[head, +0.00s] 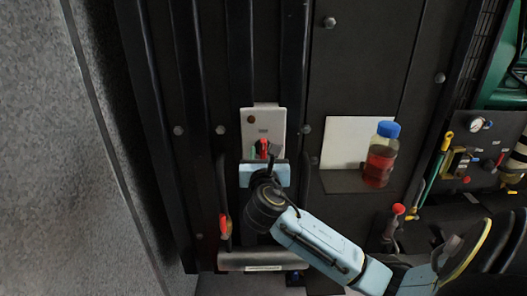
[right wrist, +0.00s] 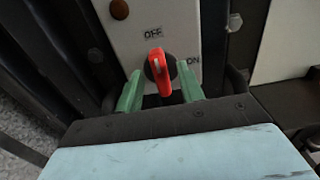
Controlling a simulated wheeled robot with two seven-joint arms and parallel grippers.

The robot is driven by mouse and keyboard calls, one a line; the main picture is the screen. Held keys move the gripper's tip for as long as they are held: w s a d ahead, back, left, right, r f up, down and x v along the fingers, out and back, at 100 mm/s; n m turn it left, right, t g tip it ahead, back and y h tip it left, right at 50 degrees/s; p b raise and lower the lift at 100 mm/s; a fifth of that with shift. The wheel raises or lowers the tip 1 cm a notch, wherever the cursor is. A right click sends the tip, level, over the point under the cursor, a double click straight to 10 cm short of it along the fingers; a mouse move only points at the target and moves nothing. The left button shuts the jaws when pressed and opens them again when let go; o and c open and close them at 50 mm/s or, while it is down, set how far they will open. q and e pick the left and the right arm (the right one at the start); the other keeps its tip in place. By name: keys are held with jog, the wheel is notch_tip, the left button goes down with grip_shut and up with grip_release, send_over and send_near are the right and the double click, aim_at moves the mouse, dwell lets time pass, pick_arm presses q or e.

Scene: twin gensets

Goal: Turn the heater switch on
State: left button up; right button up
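The heater switch is a red handle on a dark round knob (right wrist: 158,70), mounted on a pale switch plate (head: 263,122). In the right wrist view the plate carries an OFF label above the knob and an ON label to its right. The red handle stands nearly upright, its top toward OFF. My right gripper (right wrist: 157,90) is open, its two green fingers on either side of the red handle with gaps visible. In the head view it covers the lower part of the plate. My left gripper is not in view.
A brown round button (right wrist: 119,9) sits at the plate's upper left. To the right, a bottle of red liquid with a blue cap (head: 380,155) stands on a small shelf before a white panel (head: 345,140). Red-tipped levers (head: 398,209) and a gauge panel are farther right.

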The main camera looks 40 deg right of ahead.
jog(key=shift+w+d, duration=0.45)
jog(key=shift+w, duration=0.05)
grip_shut()
